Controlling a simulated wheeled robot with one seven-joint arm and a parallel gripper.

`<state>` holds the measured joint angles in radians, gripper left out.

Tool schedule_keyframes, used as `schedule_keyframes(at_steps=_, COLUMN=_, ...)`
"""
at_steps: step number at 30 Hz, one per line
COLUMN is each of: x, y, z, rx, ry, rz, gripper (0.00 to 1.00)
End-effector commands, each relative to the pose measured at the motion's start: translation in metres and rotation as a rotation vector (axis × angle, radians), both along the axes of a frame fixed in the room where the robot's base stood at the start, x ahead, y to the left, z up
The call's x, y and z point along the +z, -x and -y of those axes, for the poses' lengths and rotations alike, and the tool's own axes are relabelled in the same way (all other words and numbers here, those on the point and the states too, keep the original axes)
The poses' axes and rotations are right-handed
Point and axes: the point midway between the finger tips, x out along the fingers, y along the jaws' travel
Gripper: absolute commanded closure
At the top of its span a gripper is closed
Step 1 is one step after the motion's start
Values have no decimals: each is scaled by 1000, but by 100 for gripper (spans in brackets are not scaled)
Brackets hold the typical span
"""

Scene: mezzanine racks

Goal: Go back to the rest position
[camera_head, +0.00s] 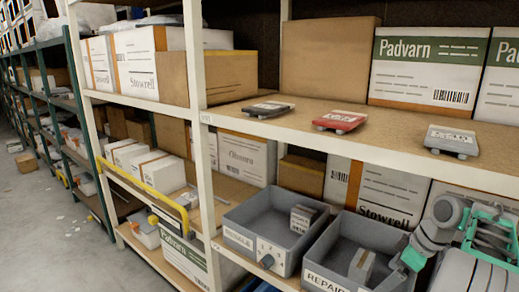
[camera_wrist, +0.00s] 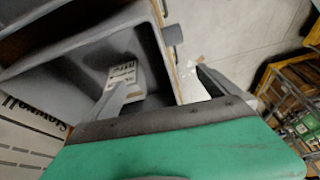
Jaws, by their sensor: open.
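My gripper (camera_wrist: 165,82) is open, its two grey fingers spread apart with nothing between them. In the wrist view it is over one side of a grey bin (camera_wrist: 152,48). A small grey box with a white label (camera_wrist: 122,75) lies inside that bin, close to the left finger and partly hidden by it; I cannot tell whether they touch. In the head view my arm reaches in at the lower right, with its teal end (camera_head: 412,258) beside the right edge of the grey bin marked REPAIR (camera_head: 325,283). The fingertips are not clear there.
The shelf above holds a dark device (camera_head: 268,109), a red device (camera_head: 340,121), a grey device (camera_head: 451,141) and Padvarn cartons (camera_head: 425,70). A white rack post (camera_head: 198,120) stands left. The aisle floor (camera_head: 50,225) is mostly clear.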

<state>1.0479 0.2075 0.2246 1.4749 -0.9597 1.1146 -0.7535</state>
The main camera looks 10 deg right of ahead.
Motion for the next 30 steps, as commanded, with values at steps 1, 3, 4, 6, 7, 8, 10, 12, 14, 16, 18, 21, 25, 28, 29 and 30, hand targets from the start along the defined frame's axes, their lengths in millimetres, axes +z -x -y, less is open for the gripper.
schedule_keyframes(at_steps=1, x=4, y=-6, z=-12, rx=-8, ry=0, rz=-5, gripper=0)
schedule_keyframes(at_steps=3, x=7, y=-14, z=-31, rx=-32, ry=-3, rz=-16, gripper=0)
schedule_keyframes(at_steps=4, x=9, y=-18, z=-40, rx=-44, ry=-3, rz=-21, gripper=0)
schedule_keyframes(at_steps=6, x=13, y=-26, z=-64, rx=-78, ry=-4, rz=-33, gripper=0)
schedule_keyframes(at_steps=7, x=14, y=-29, z=-76, rx=-92, ry=-4, rz=-40, gripper=0)
schedule_keyframes(at_steps=8, x=15, y=-32, z=-89, rx=-108, ry=-5, rz=-47, gripper=0)
schedule_keyframes(at_steps=10, x=19, y=-36, z=-122, rx=-153, ry=-4, rz=-62, gripper=0)
schedule_keyframes(at_steps=12, x=21, y=-35, z=-162, rx=-207, ry=1, rz=-77, gripper=0)
schedule_keyframes(at_steps=14, x=21, y=-29, z=-201, rx=-264, ry=8, rz=-89, gripper=0)
schedule_keyframes(at_steps=16, x=17, y=-11, z=-248, rx=-343, ry=19, rz=-97, gripper=0)
schedule_keyframes(at_steps=18, x=8, y=14, z=-284, rx=-426, ry=32, rz=-99, gripper=0)
schedule_keyframes(at_steps=21, x=-6, y=46, z=-310, rx=-521, ry=47, rz=-90, gripper=0)
schedule_keyframes(at_steps=25, x=-17, y=67, z=-316, rx=-586, ry=55, rz=-79, gripper=0)
schedule_keyframes(at_steps=28, x=-19, y=69, z=-316, rx=-599, ry=56, rz=-77, gripper=0)
schedule_keyframes(at_steps=29, x=-19, y=69, z=-316, rx=-598, ry=56, rz=-79, gripper=0)
schedule_keyframes(at_steps=30, x=-19, y=69, z=-316, rx=-598, ry=56, rz=-79, gripper=0)
